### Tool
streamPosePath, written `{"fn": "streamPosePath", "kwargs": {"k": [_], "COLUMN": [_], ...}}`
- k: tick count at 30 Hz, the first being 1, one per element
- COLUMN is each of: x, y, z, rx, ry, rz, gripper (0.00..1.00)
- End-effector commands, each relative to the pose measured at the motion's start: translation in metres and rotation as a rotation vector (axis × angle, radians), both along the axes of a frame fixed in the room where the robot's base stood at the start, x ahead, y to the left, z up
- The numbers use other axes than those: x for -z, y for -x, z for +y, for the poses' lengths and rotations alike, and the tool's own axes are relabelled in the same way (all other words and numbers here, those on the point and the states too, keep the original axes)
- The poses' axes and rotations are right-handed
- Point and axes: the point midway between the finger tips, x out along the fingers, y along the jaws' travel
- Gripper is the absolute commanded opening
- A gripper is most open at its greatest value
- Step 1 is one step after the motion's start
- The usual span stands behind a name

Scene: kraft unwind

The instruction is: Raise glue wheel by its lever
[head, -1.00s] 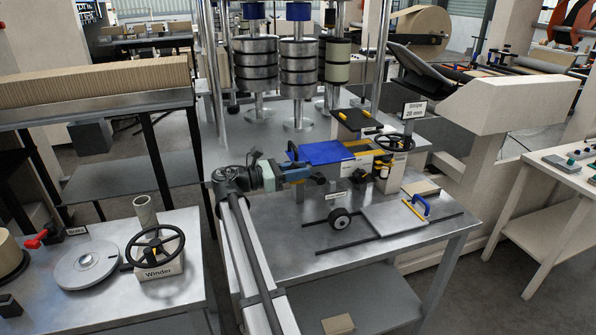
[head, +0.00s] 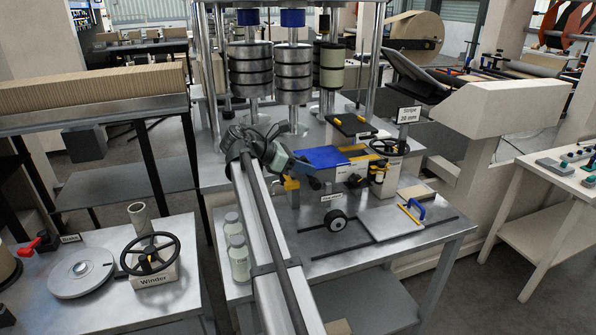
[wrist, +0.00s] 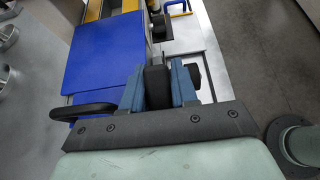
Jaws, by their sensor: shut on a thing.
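The glue unit has a flat blue cover (head: 320,157) and stands on the steel table; the cover also fills the upper left of the wrist view (wrist: 105,55). My gripper (head: 311,179) is at the unit's near left side, tilted downward. In the wrist view its blue fingers (wrist: 158,88) are shut on a black upright grip (wrist: 157,85), which I take for the lever. The lever's lower end is hidden. A black wheel with a pale hub (head: 337,220) stands in front of the unit. I cannot tell whether it is the glue wheel.
A handwheel (head: 390,147) and a small post with yellow parts (head: 380,172) stand right of the unit. A plate with a blue handle (head: 413,210) lies at the front right. Pale bottles (head: 237,250) stand left, beside my arm.

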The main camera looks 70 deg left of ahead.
Motion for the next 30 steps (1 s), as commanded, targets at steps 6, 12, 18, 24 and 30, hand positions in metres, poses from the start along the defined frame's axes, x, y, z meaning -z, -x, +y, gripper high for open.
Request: {"fn": "streamPosePath", "kwargs": {"k": [6, 12, 18, 24, 30], "x": [-0.008, -0.01, -0.009, -0.008, -0.005], "y": [-0.018, -0.033, -0.046, -0.055, -0.061], "z": [0.0, 0.001, 0.0, 0.0, 0.0], "rx": [0.004, 0.004, 0.003, 0.003, 0.002], "ry": [-0.001, -0.001, 0.0, 0.0, 0.0], "rz": [0.208, 0.395, 0.563, 0.691, 0.772], "gripper": [0.0, 0.0, 0.0, 0.0, 0.0]}}
